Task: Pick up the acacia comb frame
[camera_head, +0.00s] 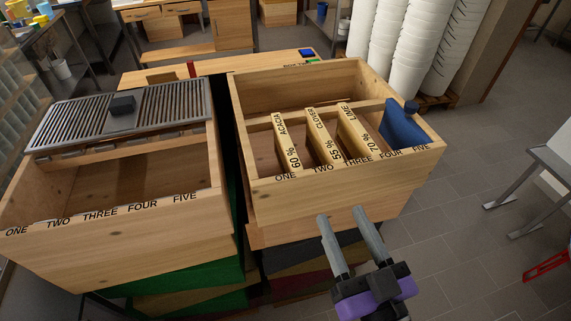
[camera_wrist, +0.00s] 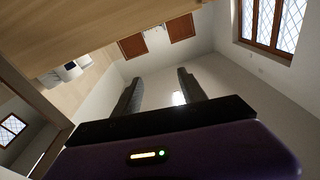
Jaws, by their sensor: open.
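The acacia comb frame (camera_head: 287,144) stands in the right wooden box, in slot ONE, its top bar marked "60 % ACACIA". The clover frame (camera_head: 322,137), marked "55 %", is to its right in the slot by TWO. The lime frame (camera_head: 357,134), marked "70 %", stands further right near THREE. My gripper (camera_head: 343,212) is open and empty in front of the right box's front wall, lower and to the right of the acacia frame. The wrist view shows the open fingers (camera_wrist: 157,90) with nothing between them; no frame is visible there.
White bucket stacks (camera_head: 425,45) stand behind.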

